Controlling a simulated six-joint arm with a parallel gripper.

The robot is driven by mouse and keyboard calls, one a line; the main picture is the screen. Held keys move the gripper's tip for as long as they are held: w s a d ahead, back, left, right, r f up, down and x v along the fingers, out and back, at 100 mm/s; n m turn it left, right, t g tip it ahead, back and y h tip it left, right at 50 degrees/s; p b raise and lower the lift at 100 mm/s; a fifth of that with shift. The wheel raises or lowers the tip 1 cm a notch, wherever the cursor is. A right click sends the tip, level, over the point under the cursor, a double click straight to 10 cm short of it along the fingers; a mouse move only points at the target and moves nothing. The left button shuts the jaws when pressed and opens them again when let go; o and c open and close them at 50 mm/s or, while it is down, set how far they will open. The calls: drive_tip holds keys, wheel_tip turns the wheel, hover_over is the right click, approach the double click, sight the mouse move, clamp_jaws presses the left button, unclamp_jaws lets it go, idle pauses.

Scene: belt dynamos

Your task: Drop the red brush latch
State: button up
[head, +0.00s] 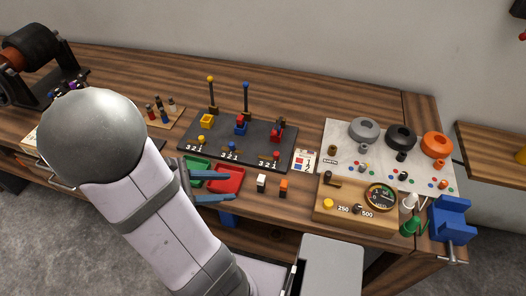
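A dark board (215,149) on the bench carries yellow, blue and red units in a row. The red unit (277,134) is at the right end, with a red-topped part low over it; I take this as the red brush latch. The yellow-knobbed (210,79) and blue-knobbed (246,86) rods stand tall and upright behind their units. Small yellow, blue and red (276,154) knobs stand along the front beside "3 2 1" marks. My gripper (207,182) has its blue fingers spread, over the trays in front of the board, apart from the red unit. It looks empty.
Green (196,166) and red (236,179) trays lie near my gripper. White (261,182) and orange (283,187) blocks stand to their right. A wooden meter panel (335,207) and a white sheet (340,133) with grey, black and orange rings lie further right. My arm hides part of the left bench.

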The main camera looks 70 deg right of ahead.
sight(278, 125)
drive_tip(key=d+n+h+b, duration=0.1)
drive_tip(key=d+h+b, duration=0.1)
drive_tip(key=d, duration=0.2)
drive_tip(key=s+d+f+n+g+h+b, duration=0.1)
drive_tip(key=d+n+h+b, duration=0.1)
drive_tip(key=d, duration=0.2)
drive_tip(key=s+d+n+g+h+b, duration=0.1)
drive_tip(key=d+h+b, duration=0.1)
drive_tip(key=d, duration=0.3)
drive_tip(key=shift+s+f+b, duration=0.2)
drive_tip(key=shift+b, duration=0.2)
drive_tip(key=shift+w+d+r+n+h, duration=0.1)
drive_tip(key=shift+d+r+n+h, duration=0.15)
drive_tip(key=shift+d+n+h, duration=0.35)
drive_tip(key=shift+d, duration=0.1)
drive_tip(key=shift+p+x, duration=0.5)
drive_tip(key=shift+x, duration=3.05)
clamp_jaws()
